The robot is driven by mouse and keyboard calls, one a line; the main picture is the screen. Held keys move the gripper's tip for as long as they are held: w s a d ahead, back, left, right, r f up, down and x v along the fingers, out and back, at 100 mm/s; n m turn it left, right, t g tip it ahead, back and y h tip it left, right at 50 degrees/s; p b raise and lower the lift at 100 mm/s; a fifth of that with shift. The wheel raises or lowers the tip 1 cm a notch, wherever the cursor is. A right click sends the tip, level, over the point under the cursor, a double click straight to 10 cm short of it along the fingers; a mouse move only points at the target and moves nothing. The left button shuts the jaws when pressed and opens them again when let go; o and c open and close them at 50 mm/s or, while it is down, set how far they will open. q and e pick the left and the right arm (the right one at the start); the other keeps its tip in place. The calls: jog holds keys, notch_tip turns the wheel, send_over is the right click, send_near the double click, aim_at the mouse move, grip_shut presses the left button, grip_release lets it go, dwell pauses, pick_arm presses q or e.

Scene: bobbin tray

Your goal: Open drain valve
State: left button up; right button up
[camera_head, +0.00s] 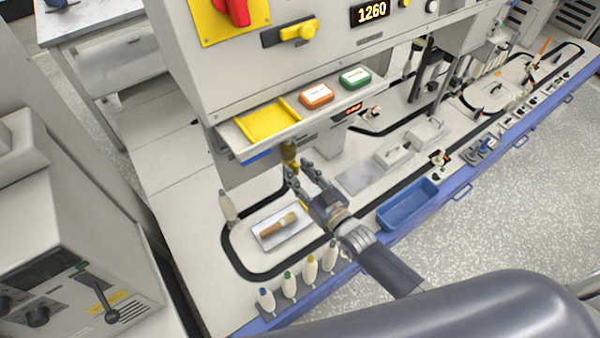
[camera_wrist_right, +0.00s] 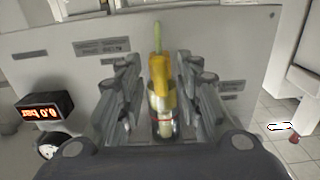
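The drain valve (camera_head: 289,155) hangs under the front of the grey machine, a small brass body with a yellow part. In the right wrist view the valve (camera_wrist_right: 163,97) shows a yellow handle, a green tip above it and a metal body with a red line. My right gripper (camera_head: 299,171) is just below and in front of the valve. In the right wrist view its two fingers (camera_wrist_right: 158,85) are apart, one on each side of the valve, the right one closer to the yellow handle. I cannot tell whether either finger touches it. My left gripper is not in view.
A pressure display reading 0.0 bar (camera_wrist_right: 45,109) sits left of the valve. Below the gripper are a white tray (camera_head: 262,236) with a wooden-handled brush and several bottles (camera_head: 288,285). A blue bin (camera_head: 408,204) stands to the right. The machine's shelf (camera_head: 236,143) overhangs the valve.

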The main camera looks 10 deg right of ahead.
jog(key=shift+s+d, duration=0.1)
jog(key=shift+s, duration=0.05)
jog(key=v, duration=1.1)
jog(key=shift+s, duration=0.3)
jog(key=shift+d, duration=0.1)
